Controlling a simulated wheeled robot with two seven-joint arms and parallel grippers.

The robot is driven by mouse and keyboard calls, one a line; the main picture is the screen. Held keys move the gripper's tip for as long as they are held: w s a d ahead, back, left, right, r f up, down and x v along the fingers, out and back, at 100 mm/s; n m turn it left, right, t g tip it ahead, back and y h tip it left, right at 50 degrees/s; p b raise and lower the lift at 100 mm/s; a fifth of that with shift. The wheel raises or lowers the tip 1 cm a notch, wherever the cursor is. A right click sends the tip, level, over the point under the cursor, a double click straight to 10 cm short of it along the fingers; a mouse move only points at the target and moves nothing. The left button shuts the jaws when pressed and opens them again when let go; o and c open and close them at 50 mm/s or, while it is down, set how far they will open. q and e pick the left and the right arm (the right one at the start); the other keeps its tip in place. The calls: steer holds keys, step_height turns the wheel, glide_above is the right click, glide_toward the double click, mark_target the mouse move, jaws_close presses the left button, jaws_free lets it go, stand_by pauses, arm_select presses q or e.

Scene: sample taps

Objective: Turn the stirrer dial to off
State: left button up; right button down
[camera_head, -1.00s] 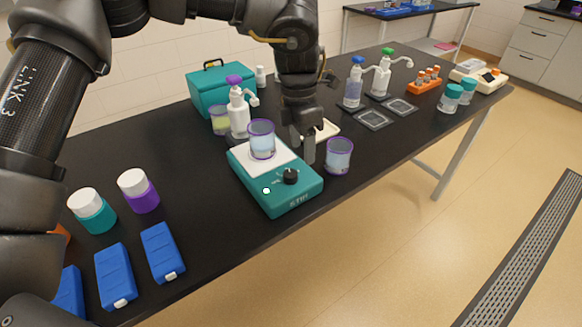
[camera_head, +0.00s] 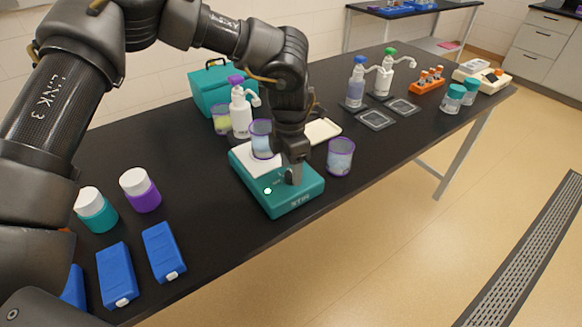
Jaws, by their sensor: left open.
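The teal stirrer (camera_head: 282,202) stands near the table's front edge, with a white top plate and a small white light on its front. A purple-rimmed beaker (camera_head: 262,141) stands on the plate, partly hidden by my arm. My left gripper (camera_head: 291,176) points down over the right part of the stirrer's front panel, at the place of the dark dial. It is open, with its fingers at the dial; they hide most of the dial, so its pointer cannot be read. Whether the fingers touch it cannot be told. My right gripper is not in view.
A second purple-rimmed beaker (camera_head: 340,157) stands just right of the stirrer. A white pump bottle (camera_head: 240,112) and a teal box (camera_head: 205,90) stand behind it.

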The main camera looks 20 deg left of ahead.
arm_select(q)
steer(key=shift+f, duration=0.55)
steer(key=c, duration=1)
steer(key=shift+o, duration=0.2)
